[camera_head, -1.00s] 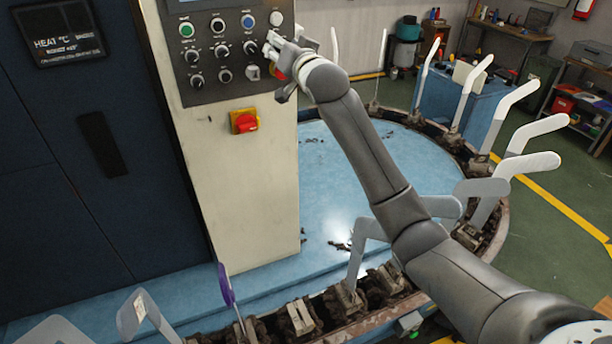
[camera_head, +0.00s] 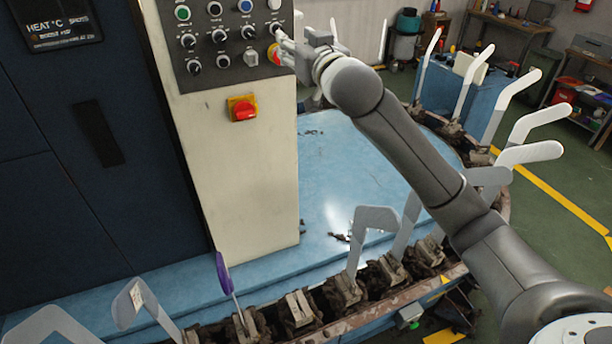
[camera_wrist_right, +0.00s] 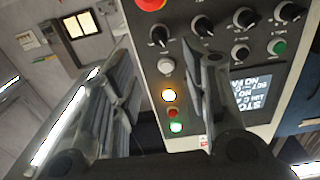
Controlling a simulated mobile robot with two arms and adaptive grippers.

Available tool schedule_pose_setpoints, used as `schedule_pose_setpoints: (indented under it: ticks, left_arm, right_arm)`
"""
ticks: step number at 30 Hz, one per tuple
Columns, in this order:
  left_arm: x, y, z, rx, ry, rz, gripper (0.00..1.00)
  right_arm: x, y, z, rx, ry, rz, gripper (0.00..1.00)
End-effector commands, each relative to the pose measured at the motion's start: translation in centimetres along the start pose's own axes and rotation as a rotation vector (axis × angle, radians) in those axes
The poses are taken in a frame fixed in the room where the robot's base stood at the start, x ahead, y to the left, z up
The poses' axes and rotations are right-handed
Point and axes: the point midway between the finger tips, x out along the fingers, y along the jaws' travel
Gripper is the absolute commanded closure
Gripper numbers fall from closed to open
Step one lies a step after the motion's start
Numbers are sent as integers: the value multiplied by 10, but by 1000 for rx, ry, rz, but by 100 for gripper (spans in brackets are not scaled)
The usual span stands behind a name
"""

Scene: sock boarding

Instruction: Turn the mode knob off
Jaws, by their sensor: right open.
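The mode knob is among several black knobs on the grey control panel (camera_head: 207,84); its label is too small to read. Knobs show in the head view at the middle row (camera_head: 219,36) and lower row (camera_head: 194,67). In the right wrist view, a knob (camera_wrist_right: 160,36) lies beyond the gap between my fingers, and another knob (camera_wrist_right: 203,25) sits above the right finger. My right gripper (camera_head: 283,45) is at the panel's right edge, partly covering it. In the wrist view the right gripper (camera_wrist_right: 166,75) is open and empty, with its fingers wide apart. My left gripper is out of view.
A red emergency button (camera_head: 274,54) sits close to my right fingers. A red-and-yellow switch (camera_head: 242,108) is below the panel. Pale sock forms (camera_head: 372,218) stand around the blue round platform (camera_head: 335,190), close to my right arm.

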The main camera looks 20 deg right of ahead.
Motion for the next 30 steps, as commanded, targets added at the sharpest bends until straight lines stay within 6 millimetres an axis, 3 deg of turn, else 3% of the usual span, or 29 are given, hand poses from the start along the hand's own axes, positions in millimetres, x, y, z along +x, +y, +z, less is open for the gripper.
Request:
schedule_pose_setpoints:
  ticks: [2,15,30]
  left_arm:
    - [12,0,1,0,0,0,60]
    - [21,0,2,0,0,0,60]
    - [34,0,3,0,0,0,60]
  right_arm:
    - [-16,0,4,-2,3,-1,57]
    - [7,8,90,-7,-115,13,57]
    - [18,15,189,-18,-236,22,57]
